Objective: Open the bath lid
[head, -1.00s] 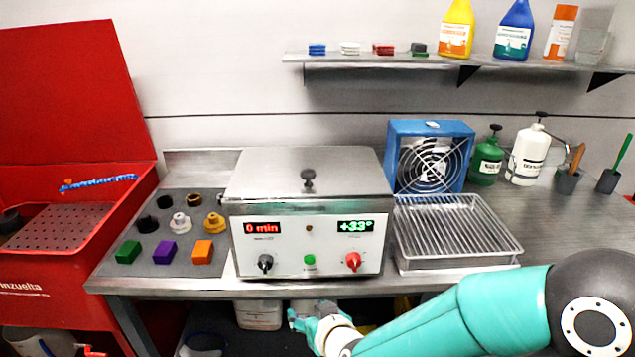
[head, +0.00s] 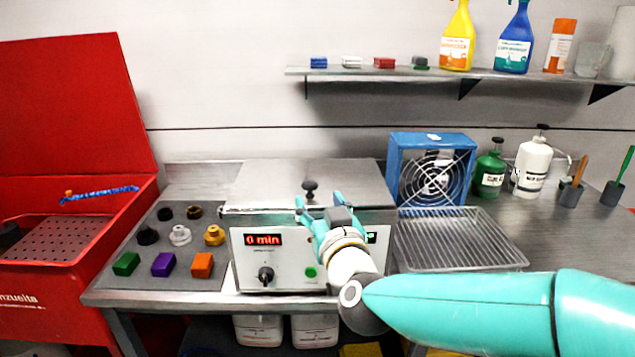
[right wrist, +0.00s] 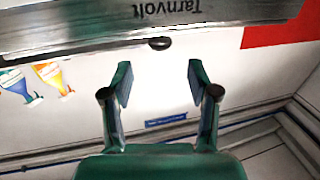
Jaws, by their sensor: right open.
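The bath is a steel box (head: 250,250) on the bench, with a red "0 min" display and knobs on its white front. Its flat grey lid (head: 260,185) lies shut on top, with a black knob (head: 310,187) near the front. My right gripper (head: 318,200) is open and empty, just in front of the knob and close to it. My right arm hides the right part of the bath's front. In the upside-down right wrist view, a dark knob (right wrist: 160,43) shows beyond the two spread fingers (right wrist: 158,82), apart from them. My left gripper is not in view.
A blue fan (head: 432,170) and a wire-rack tray (head: 458,238) stand right of the bath. Left are several small parts and coloured blocks on a grey mat (head: 190,280), then a red cabinet (head: 75,110). A shelf (head: 400,73) with bottles runs above; the wall space over the lid is clear.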

